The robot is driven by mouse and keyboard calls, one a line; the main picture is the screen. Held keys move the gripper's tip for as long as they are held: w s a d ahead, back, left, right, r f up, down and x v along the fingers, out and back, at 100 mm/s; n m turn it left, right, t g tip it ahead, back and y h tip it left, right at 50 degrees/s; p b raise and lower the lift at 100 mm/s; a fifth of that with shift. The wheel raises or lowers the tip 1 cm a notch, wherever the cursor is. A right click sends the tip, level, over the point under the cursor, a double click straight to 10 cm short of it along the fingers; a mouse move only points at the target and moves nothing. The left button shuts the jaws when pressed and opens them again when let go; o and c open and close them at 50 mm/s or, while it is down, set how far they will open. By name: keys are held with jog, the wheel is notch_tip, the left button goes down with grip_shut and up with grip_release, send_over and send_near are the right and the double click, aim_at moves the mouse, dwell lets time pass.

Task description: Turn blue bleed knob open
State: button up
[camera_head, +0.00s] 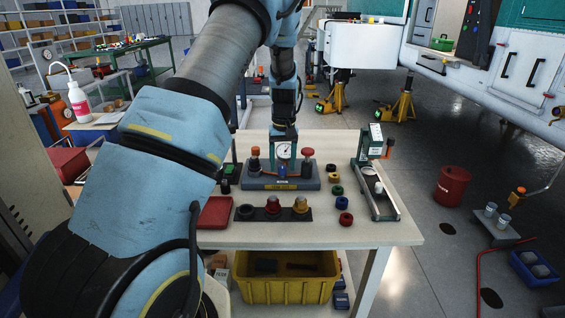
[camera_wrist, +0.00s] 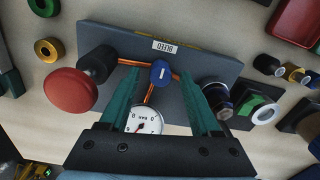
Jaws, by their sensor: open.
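The blue bleed knob (camera_wrist: 161,73) sits on the grey panel (camera_wrist: 120,42) under a white BLEED label (camera_wrist: 165,46). Its white mark shows. In the head view the blue knob (camera_head: 281,170) is below the round white gauge (camera_head: 283,150). My gripper (camera_wrist: 160,92) is open, its two teal fingers on either side of the knob and apart from it. In the head view my gripper (camera_head: 284,138) is above and behind the panel (camera_head: 262,184). The gauge (camera_wrist: 146,122) lies between the fingers in the wrist view. Whether the fingertips reach the knob's depth, I cannot tell.
A red knob (camera_wrist: 71,90) stands left of the fingers in the wrist view; a dark knob (camera_wrist: 217,98) is close to the right finger. On the table (camera_head: 330,233) are a knob rack (camera_head: 272,214), several coloured rings, a red tray (camera_head: 215,212) and a metal fixture (camera_head: 377,190).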

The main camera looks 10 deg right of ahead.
jog(key=shift+f, duration=0.25)
grip_shut()
dwell(0.4)
